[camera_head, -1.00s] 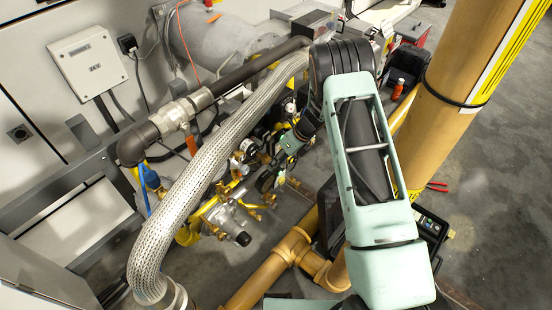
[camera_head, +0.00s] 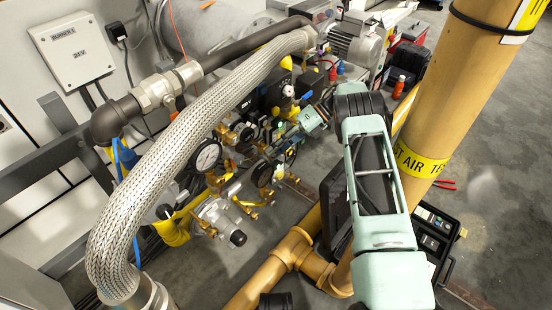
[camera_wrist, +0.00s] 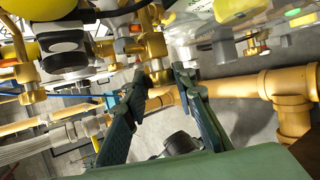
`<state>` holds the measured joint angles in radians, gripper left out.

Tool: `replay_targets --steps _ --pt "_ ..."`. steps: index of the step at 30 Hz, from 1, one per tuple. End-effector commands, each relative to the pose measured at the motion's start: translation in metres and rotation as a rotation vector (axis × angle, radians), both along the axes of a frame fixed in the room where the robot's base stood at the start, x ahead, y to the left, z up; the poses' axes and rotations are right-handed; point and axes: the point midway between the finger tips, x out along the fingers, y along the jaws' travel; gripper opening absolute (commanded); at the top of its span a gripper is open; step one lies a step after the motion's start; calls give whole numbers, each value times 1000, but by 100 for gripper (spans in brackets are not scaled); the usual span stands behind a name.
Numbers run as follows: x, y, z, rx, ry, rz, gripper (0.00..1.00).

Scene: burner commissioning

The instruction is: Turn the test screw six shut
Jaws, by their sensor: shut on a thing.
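My gripper (camera_wrist: 160,78) has its two dark green fingers on either side of a small brass test screw (camera_wrist: 157,75) in the wrist view, and is shut on it. The screw hangs from a brass fitting (camera_wrist: 153,47) in the pipework. No number on it is readable. In the head view my gripper's pale green body (camera_head: 313,119) is among the valves and gauges beyond my arm. Its fingertips and the screw are too small and crowded to make out there.
A braided hose (camera_head: 185,150) arches along the left. A round pressure gauge (camera_head: 207,157) stands left of my gripper. A yellow gas pipe (camera_head: 268,275) runs low in front, and a thick yellow column (camera_head: 450,100) stands at right. Open floor (camera_head: 505,150) lies beyond.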

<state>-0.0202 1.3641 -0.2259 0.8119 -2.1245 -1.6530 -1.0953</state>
Motion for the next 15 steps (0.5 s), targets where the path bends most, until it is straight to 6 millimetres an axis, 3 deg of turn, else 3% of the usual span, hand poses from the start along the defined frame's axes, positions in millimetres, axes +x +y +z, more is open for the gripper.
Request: replay_targets --steps 1,15 --pt "1 0 -7 11 10 -2 1" --pt "2 0 -2 64 80 -3 1"
